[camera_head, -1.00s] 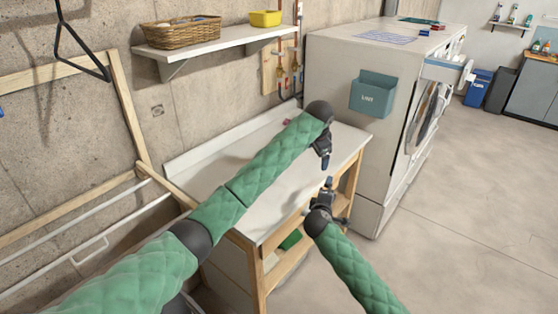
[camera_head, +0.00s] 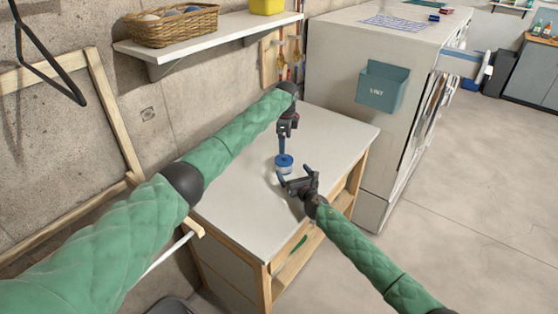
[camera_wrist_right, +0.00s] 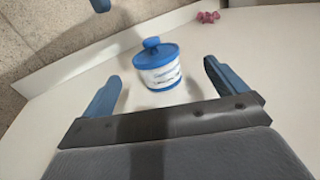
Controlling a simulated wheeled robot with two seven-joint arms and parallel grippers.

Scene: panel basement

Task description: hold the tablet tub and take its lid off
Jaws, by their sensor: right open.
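The tablet tub (camera_head: 282,169) stands upright on the white worktop, with its blue knobbed lid (camera_head: 284,160) on. In the right wrist view the tub (camera_wrist_right: 160,74) shows a white body with blue print, and its lid (camera_wrist_right: 155,54) is seated. My right gripper (camera_head: 294,174) is open and empty, beside the tub on its near right side. In the wrist view the tub lies ahead, between the lines of the two fingers, apart from them. My left gripper (camera_head: 283,147) points down just above or behind the lid; I cannot tell its opening or any contact.
The worktop (camera_head: 325,135) is mostly clear. A small pink object (camera_wrist_right: 208,17) lies near its back edge. A wall shelf (camera_head: 210,40) with a wicker basket (camera_head: 172,24) is above. A large white machine (camera_head: 335,65) with a lint box (camera_head: 381,87) stands at the right.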

